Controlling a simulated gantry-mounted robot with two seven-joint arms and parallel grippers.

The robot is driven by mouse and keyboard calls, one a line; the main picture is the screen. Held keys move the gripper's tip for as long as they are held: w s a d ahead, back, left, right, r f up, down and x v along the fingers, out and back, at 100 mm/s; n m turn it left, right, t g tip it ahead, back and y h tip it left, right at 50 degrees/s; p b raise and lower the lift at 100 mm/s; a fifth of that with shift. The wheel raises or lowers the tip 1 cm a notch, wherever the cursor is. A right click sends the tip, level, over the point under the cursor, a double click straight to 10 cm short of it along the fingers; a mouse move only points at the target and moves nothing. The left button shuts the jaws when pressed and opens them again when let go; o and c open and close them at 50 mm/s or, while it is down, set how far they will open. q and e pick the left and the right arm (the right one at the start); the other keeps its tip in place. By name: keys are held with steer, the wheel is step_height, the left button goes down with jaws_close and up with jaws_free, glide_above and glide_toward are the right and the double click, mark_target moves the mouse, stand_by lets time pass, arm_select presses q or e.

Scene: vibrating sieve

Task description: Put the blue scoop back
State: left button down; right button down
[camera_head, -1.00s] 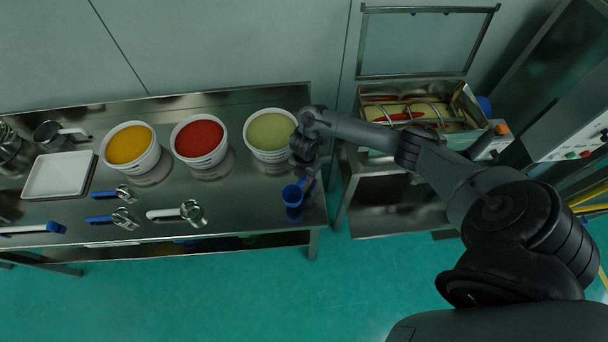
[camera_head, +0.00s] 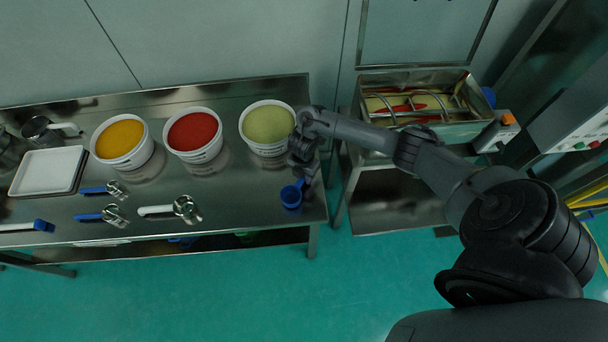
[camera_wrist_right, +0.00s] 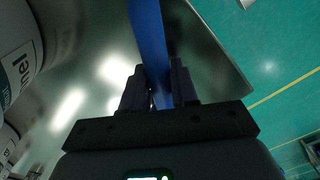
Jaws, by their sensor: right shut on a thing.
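The blue scoop (camera_head: 291,196) is at the right end of the steel table, just in front of the bucket of green powder. My right gripper (camera_head: 303,172) is above and beside it, shut on its handle. In the right wrist view the blue handle (camera_wrist_right: 150,45) runs up from between the two fingers of the right gripper (camera_wrist_right: 160,88). The scoop's cup is out of that view. Whether the cup touches the table top I cannot tell. My left gripper is not in view.
The steel table (camera_head: 235,215) carries buckets of yellow (camera_head: 120,140), red (camera_head: 193,132) and green powder (camera_head: 268,124). Several metal scoops and a white tray (camera_head: 47,171) lie left. The vibrating sieve (camera_head: 420,104) stands right, past a gap. Bare table lies left of the blue scoop.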

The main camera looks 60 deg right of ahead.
steer(key=shift+f, duration=0.3)
stand_by(0.4)
steer(key=c, duration=1)
jaws_free()
steer(key=o, duration=0.7)
steer(key=shift+r, duration=0.15)
steer(key=shift+r+p, duration=3.4)
steer(key=shift+p, duration=0.1)
